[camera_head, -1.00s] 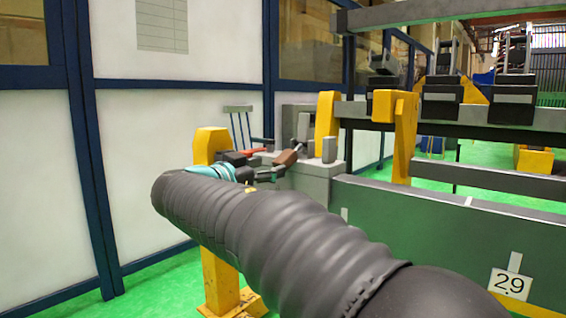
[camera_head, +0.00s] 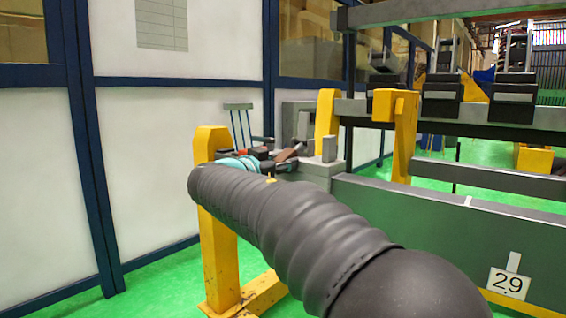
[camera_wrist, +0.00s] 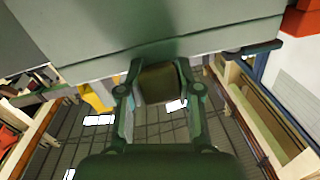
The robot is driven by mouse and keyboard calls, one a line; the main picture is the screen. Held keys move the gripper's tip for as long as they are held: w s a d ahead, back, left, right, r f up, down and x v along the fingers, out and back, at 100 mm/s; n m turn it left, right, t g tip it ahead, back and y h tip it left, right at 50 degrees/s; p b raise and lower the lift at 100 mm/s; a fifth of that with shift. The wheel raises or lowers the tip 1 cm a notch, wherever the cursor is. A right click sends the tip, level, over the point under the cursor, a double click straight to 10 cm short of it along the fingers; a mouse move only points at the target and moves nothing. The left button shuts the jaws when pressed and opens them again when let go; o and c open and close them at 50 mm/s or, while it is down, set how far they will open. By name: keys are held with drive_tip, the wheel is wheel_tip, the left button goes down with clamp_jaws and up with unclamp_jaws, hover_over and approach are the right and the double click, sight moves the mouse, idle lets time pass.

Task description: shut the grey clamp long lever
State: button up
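My gripper (camera_wrist: 160,70) shows in the wrist view with its two fingers apart on either side of a brown block (camera_wrist: 158,86). I cannot tell whether they press on it. In the head view, my gripper (camera_head: 277,167) is small and partly behind my arm, close to a brown piece (camera_head: 289,153) at the clamp fixture. A small red part (camera_head: 240,152) and dark levers (camera_head: 263,140) lie beside it. I cannot tell which of these is the grey clamp's long lever. A wide grey-green surface (camera_wrist: 150,25) fills the top of the wrist view.
A yellow post (camera_head: 216,235) stands on the left below the fixture. A grey block (camera_head: 325,172) and yellow uprights (camera_head: 403,130) stand to the right. A long green-grey panel (camera_head: 440,225) runs along the right. A white wall (camera_head: 150,165) is behind, with green floor below.

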clamp_jaws()
